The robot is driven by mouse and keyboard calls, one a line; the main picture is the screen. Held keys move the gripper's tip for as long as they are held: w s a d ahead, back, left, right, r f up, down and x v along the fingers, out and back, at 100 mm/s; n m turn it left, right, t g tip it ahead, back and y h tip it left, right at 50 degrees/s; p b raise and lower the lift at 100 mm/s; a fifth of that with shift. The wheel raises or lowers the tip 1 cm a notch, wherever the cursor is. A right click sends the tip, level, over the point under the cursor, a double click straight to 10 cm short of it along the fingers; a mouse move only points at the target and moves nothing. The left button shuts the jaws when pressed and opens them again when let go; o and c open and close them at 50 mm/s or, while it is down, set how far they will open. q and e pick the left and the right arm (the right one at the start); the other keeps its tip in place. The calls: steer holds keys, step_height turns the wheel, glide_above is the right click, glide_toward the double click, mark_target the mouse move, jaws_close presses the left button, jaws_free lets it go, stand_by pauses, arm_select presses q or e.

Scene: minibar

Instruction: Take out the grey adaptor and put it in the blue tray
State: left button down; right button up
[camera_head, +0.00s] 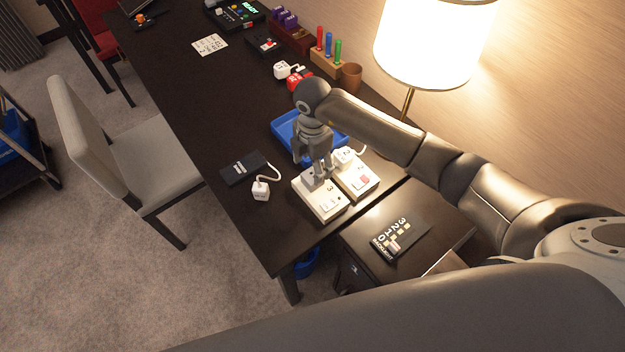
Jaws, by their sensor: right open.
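My right gripper (320,168) points down over the back end of a white socket block (326,204) on the dark table. Its jaws are open, and its fingertips are close around a small grey piece there, which seems to be the grey adaptor. The fingers hide most of that piece, so I cannot tell whether they touch it. The blue tray (284,124) lies just behind the gripper, partly covered by the gripper and arm. My left gripper is not in view.
A second white socket block (360,182) stands right beside the first, with a white corded plug (345,155) at its back end. A black box (243,168) with a white corded plug (261,190) lies to the left. A lit lamp (432,45) stands at the right.

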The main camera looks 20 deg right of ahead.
mark_target(312, 174)
step_height(312, 174, down, 6)
steer(key=b, duration=0.3)
steer(key=shift+b, duration=0.3)
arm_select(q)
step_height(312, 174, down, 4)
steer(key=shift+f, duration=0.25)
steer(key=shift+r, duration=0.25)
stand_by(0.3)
arm_select(e)
steer(key=c, duration=1.4)
arm_select(q)
steer(key=shift+p, duration=0.3)
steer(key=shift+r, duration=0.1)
arm_select(e)
steer(key=shift+r, duration=0.15)
